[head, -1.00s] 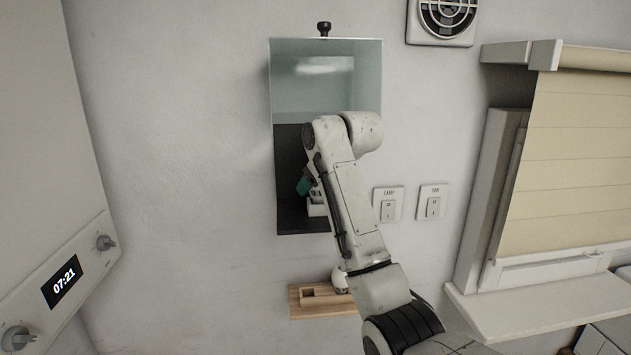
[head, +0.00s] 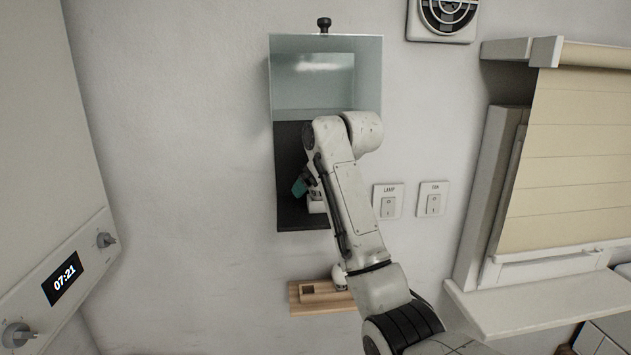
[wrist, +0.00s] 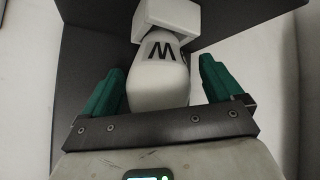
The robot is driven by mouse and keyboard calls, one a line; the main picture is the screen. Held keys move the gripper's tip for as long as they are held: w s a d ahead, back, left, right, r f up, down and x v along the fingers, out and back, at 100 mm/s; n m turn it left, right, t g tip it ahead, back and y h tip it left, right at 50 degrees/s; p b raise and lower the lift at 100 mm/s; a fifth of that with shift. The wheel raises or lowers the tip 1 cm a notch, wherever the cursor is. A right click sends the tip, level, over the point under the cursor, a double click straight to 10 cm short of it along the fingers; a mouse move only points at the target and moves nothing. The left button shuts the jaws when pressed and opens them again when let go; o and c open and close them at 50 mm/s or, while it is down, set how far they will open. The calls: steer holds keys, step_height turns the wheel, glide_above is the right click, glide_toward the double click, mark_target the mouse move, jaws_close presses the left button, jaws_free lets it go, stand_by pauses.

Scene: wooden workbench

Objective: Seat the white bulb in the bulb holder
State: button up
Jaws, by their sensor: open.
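The white bulb (wrist: 158,78), marked with a black W, is in the wrist view with its narrow end up against the white bulb holder (wrist: 168,18). How deep it sits in the holder is hidden. My gripper (wrist: 161,66) is open, with one green finger on each side of the bulb and a visible gap to both. In the head view my gripper (head: 301,186) is at the lower part of the dark back panel, beside the holder (head: 316,205). My arm hides the bulb there.
A clear cover (head: 312,98) with a black knob stands above the dark panel (head: 290,150). Below, a wooden tray (head: 318,307) holds another pale bulb (head: 338,276), partly behind my arm, beside an open slot. LAMP (head: 388,202) and FAN (head: 433,199) switches are to the right.

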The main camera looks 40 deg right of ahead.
steer(key=b+v, duration=0.2)
steer(key=v, duration=0.5)
steer(key=shift+s+r, duration=0.15)
steer(key=shift+s, duration=0.05)
stand_by(0.4)
